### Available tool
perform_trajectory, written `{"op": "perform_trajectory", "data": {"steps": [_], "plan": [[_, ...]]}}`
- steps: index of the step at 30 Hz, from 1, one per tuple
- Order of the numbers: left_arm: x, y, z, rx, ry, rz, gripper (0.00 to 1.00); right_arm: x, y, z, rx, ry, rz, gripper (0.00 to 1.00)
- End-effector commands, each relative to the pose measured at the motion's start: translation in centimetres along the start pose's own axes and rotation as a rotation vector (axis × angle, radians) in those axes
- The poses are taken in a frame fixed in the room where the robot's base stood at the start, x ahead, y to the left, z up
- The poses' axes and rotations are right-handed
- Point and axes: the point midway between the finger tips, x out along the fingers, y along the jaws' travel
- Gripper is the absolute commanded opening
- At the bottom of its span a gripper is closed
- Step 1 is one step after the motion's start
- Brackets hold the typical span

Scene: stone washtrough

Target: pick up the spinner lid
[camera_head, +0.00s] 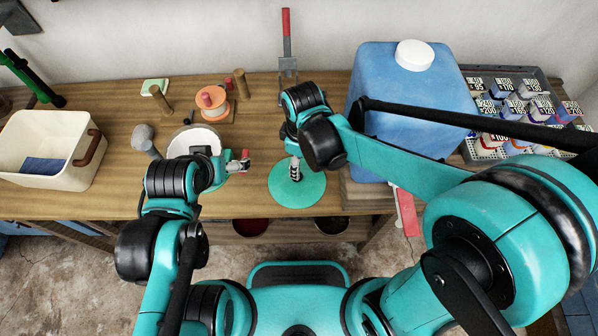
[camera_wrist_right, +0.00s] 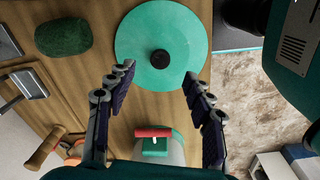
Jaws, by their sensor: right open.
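The spinner lid is a flat teal disc (camera_head: 283,196) lying on the wooden table near its front edge. In the right wrist view the same lid (camera_wrist_right: 140,50) shows whole, with a black knob at its centre. My right gripper (camera_head: 294,171) is over the lid in the head view. In the wrist view its two fingers (camera_wrist_right: 155,80) are spread apart with nothing between them, level with the lid's near rim. My left gripper (camera_head: 240,163) is left of the lid, by a white bowl (camera_head: 190,134). A small red piece shows at its tip; its jaws are unclear.
A large blue container (camera_head: 408,100) and a grey tray (camera_head: 480,150) of small labelled boxes stand right. A dark green lump (camera_wrist_right: 63,33) sits beside the lid. An orange spool (camera_head: 212,103) stands behind the bowl, and a cream basin (camera_head: 75,165) is far left.

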Motion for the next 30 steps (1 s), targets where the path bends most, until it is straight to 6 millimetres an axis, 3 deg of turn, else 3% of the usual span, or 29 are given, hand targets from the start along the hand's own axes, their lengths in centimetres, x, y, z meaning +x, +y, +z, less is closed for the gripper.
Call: {"op": "perform_trajectory", "data": {"steps": [5, 16, 22, 30], "plan": [[0.2, 0.0, 0.2, 0.000, 0.000, 0.000, 0.93, 1.8, -0.7, -1.3, -0.095, -0.030, -0.033, 0.52], [1.7, 0.0, 1.2, 0.000, 0.000, 0.000, 0.93, 5.6, -0.7, -1.1, -0.098, -0.031, -0.035, 0.52], [3.2, 0.0, 2.3, 0.000, 0.000, 0.000, 0.93, 8.8, -0.5, -0.9, -0.098, -0.031, -0.034, 0.52], [3.2, 0.0, 2.3, 0.000, 0.000, 0.000, 0.93, 9.3, -0.6, -0.8, -0.097, -0.031, -0.034, 0.52]]}}
